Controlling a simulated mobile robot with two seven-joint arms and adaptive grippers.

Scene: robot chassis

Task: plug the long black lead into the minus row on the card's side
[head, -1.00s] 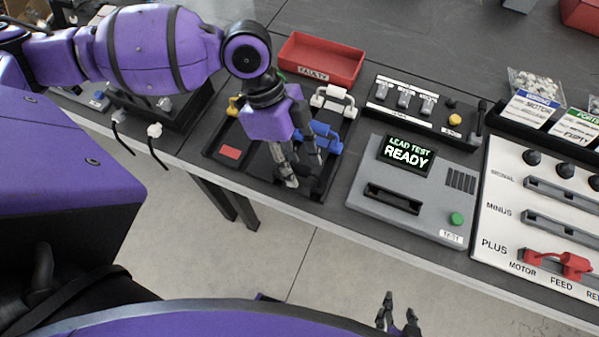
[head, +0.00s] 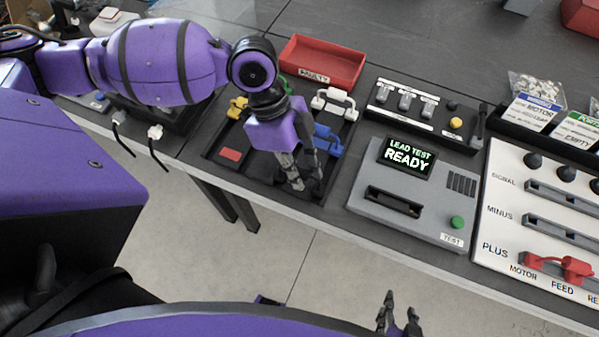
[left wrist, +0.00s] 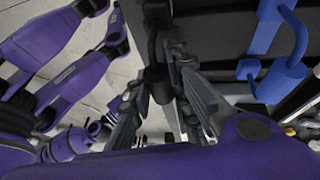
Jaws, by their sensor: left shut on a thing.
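My left gripper (head: 306,182) is low over the front right part of the black parts tray (head: 215,146). In the left wrist view its fingers (left wrist: 160,98) are shut on a black lead (left wrist: 157,84), a dark plug body with a cable curving up. In the head view the fingers hide most of that lead. The board at the right has SIGNAL, MINUS and PLUS rows; the minus row (head: 560,229) is a long grey slotted strip. A red lead (head: 566,268) sits in the plus row. My right gripper (head: 398,318) is open and empty at the bottom edge.
Blue (head: 327,140), white (head: 333,101) and yellow (head: 237,107) leads share the tray. A grey lead tester (head: 408,200) reading READY stands between tray and board. A switch box (head: 422,112) and red FAULTY bin (head: 320,62) are behind. Labelled cards (head: 535,108) stand behind the board.

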